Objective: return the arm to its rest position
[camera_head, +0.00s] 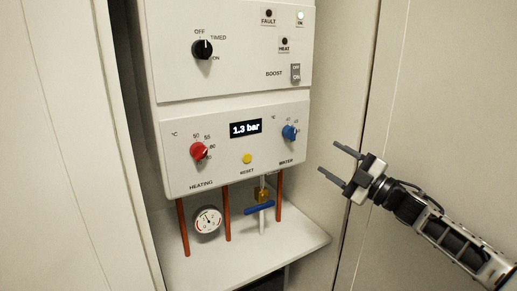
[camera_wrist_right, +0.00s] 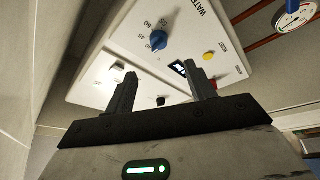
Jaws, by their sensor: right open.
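My right gripper (camera_head: 340,165) is open and empty, in the air to the right of the white boiler panel (camera_head: 178,132). Its fingers point left toward the panel in the head view and touch nothing that I can see. In the right wrist view the two fingers of my right gripper (camera_wrist_right: 163,88) stand apart with the panel (camera_wrist_right: 120,45) beyond them. The right arm comes in from the lower right. My left gripper is not in view.
The panel carries a red knob (camera_head: 198,151), a blue knob (camera_head: 290,132), a yellow button (camera_head: 247,158) and a black knob (camera_head: 203,49). Below are copper pipes (camera_head: 228,215), a gauge (camera_head: 208,220), a blue valve handle (camera_head: 259,208) and a shelf (camera_head: 290,240). A wall (camera_head: 440,100) stands right.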

